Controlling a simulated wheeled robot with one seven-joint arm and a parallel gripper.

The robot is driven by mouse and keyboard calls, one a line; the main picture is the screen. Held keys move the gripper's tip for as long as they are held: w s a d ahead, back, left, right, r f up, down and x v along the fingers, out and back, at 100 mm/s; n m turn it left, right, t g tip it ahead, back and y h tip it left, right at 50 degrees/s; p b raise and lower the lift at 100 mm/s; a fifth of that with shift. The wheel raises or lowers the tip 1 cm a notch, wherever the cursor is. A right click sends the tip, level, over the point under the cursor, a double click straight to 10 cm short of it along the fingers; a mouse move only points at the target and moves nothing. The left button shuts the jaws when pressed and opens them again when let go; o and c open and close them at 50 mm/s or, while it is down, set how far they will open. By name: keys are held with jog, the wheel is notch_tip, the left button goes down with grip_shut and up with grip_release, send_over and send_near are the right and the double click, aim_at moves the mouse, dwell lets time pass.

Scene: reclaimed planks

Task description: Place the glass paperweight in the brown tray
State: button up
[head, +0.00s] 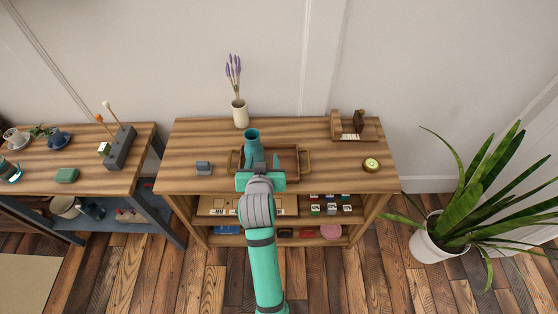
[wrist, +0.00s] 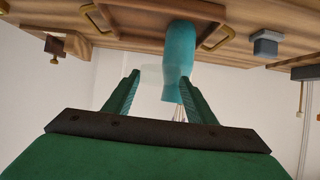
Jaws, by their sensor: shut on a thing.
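The brown tray (head: 290,149) with brass handles sits on the middle of the wooden console table. It shows upside down at the top of the wrist view, with one brass handle (wrist: 221,38) clear. A faint, see-through shape, which looks like the glass paperweight (wrist: 150,75), is between the fingertips of my gripper (wrist: 160,77). My gripper is shut on it. In the head view my gripper (head: 262,167) is over the tray's front part and hides the paperweight. A teal vase (head: 252,142) appears to stand in the tray's left part, close beyond my fingers.
A grey block (head: 203,168) lies left of the tray. A cream vase with lavender (head: 240,113) stands behind. A wooden holder (head: 352,128) and a round green-and-cream item (head: 371,165) are at right. Table surface between the tray and these is clear.

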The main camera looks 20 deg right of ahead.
aim_at(272, 160)
jog(key=d, duration=0.1)
jog(key=w+d+f, duration=0.1)
jog(key=w+d, duration=0.1)
jog(key=shift+d+f, duration=0.2)
jog(key=shift+f, duration=0.15)
jog(key=d+f, duration=0.1)
jog(key=w+d+f, duration=0.1)
jog(key=f, duration=0.1)
jog(key=w+d+f, duration=0.1)
jog(key=f, duration=0.1)
jog(key=shift+w+d, duration=0.2)
jog(key=shift+d, duration=0.2)
jog(key=shift+w+d+f, duration=0.25)
jog(key=shift+d+f, duration=0.15)
jog(key=shift+f, duration=0.15)
jog(key=shift+w+f, duration=0.1)
jog(key=shift+f, duration=1.5)
jog(key=shift+f, duration=0.15)
jog(key=o, duration=0.9)
